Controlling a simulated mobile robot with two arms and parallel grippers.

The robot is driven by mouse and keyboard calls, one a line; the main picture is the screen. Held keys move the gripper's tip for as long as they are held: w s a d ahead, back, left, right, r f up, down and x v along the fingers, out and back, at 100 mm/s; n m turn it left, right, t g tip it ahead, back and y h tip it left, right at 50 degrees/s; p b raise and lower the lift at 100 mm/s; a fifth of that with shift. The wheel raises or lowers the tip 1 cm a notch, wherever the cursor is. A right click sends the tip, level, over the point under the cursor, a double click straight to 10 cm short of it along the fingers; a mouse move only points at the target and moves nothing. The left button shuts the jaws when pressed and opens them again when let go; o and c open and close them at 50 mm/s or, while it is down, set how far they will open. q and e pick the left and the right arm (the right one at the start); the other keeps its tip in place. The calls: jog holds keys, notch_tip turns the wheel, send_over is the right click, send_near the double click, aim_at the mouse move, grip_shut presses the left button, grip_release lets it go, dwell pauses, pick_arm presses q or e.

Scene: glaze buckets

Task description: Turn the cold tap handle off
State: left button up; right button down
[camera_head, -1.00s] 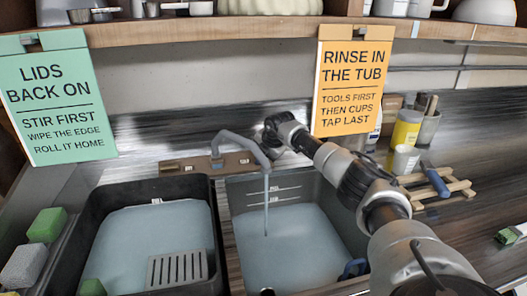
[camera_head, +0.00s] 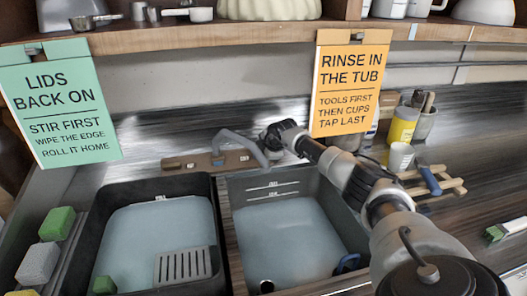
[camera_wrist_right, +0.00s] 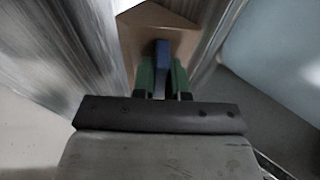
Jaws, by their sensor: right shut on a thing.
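The grey tap spout (camera_head: 240,143) arches over the right tub from a wooden base (camera_head: 190,162). No water stream shows below it. My right arm reaches in from the right, and its gripper end is beside the spout, its fingers hidden in the head view. In the right wrist view my right gripper (camera_wrist_right: 163,78) has its green fingers shut on the blue cold tap handle (camera_wrist_right: 162,54). The handle stands over a brown wooden block (camera_wrist_right: 150,28). My left gripper is not in view.
Two tubs hold pale blue water: a black left tub (camera_head: 82,236) and a grey right tub (camera_head: 335,192). A yellow container (camera_head: 402,128), a white cup (camera_head: 399,157) and a wooden rack (camera_head: 452,185) stand right of my arm. A shelf (camera_head: 250,28) with hanging signs crosses above.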

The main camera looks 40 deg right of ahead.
dwell(0.4)
jog(key=c, duration=1.1)
grip_release()
jog(key=shift+c, duration=0.2)
jog(key=v, duration=0.7)
jog(key=shift+s+r+b, duration=0.2)
jog(key=shift+b, duration=0.2)
